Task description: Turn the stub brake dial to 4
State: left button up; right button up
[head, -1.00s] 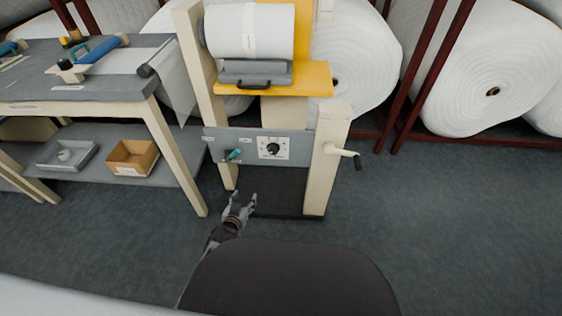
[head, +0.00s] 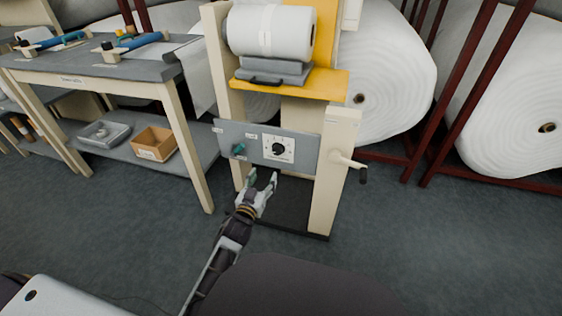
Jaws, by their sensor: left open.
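The stub brake dial (head: 278,149) is a black knob on a white scale plate, set in the grey panel (head: 306,152) of the cream winding stand. The scale numbers and the pointer are too small to read. A teal knob or lever (head: 238,150) sits on the same panel, left of the dial. My left gripper (head: 263,178) is open and empty, with its fingers pointing up, just below the panel and a little left of the dial. It appears apart from the dial. My right gripper is not in view.
A crank handle (head: 350,163) sticks out at the stand's right post. Above the panel a yellow shelf (head: 318,84) juts out under a white roll (head: 271,32). A grey workbench (head: 110,67) stands to the left. The floor in front is clear.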

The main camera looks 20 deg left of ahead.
pick_arm(q)
jog(key=shift+d+r, duration=0.2)
jog(key=shift+r, duration=0.1)
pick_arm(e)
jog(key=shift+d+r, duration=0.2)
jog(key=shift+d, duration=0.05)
pick_arm(q)
jog(key=b, duration=0.3)
send_near(276, 152)
jog(key=shift+w, duration=1.1)
jog(key=shift+w+d+f, duration=0.1)
jog(key=shift+w, duration=0.55)
jog(key=shift+w+d+f, duration=0.1)
jog(key=shift+w, duration=0.55)
jog(key=shift+w+b, duration=0.75)
jog(key=shift+w, duration=1.25)
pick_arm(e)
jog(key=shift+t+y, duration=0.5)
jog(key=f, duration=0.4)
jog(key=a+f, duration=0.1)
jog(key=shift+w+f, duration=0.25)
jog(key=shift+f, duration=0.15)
